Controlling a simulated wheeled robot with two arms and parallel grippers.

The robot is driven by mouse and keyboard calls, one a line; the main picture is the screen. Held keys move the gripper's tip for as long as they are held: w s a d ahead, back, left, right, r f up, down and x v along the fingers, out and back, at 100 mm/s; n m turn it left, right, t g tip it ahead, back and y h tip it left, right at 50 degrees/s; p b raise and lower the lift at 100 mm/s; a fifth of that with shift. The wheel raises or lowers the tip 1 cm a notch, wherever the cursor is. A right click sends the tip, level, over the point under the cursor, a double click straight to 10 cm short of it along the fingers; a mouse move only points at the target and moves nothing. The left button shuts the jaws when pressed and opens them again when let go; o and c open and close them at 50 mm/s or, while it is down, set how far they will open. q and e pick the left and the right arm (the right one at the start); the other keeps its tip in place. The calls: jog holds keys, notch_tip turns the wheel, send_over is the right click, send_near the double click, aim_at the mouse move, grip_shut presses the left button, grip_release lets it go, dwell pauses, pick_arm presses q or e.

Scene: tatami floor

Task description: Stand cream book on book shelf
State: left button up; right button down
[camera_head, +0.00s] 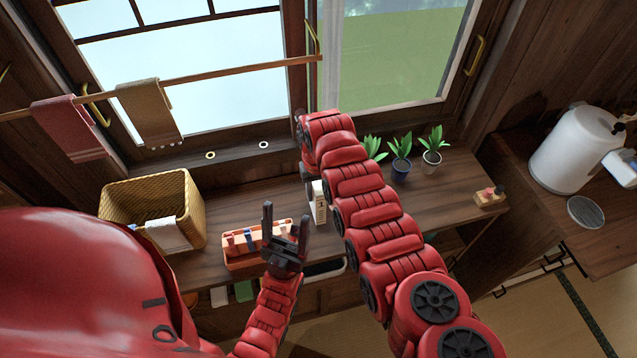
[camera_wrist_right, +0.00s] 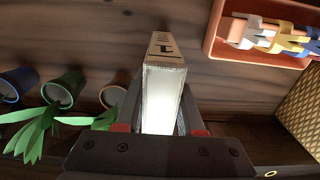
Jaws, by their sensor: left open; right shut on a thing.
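A cream book (camera_head: 318,203) with dark print stands upright just above or on the wooden counter in the head view; which one, I cannot tell. In the right wrist view the book (camera_wrist_right: 165,85) sits between the fingers of my right gripper (camera_wrist_right: 160,125), which is shut on it, with a "1" on its upper face. In the head view the right gripper is mostly hidden behind my right arm. My left gripper (camera_head: 286,222) is open and empty in front of an orange tray. I cannot make out a book shelf for certain.
The orange tray (camera_head: 231,265) holds several small coloured items. A wicker basket (camera_head: 190,205) with a cloth stands left of it. Several potted plants (camera_head: 401,168) stand behind my right arm. Bare counter (camera_head: 440,205) lies to the right. A white kettle (camera_head: 572,150) is farther right.

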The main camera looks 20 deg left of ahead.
jog(key=shift+w+f, duration=0.4)
jog(key=shift+f, duration=0.4)
jog(key=shift+s+r, duration=0.15)
jog(key=shift+s, duration=0.15)
jog(key=c, duration=0.5)
grip_release()
jog(key=shift+f, duration=0.25)
jog(key=shift+r, duration=0.1)
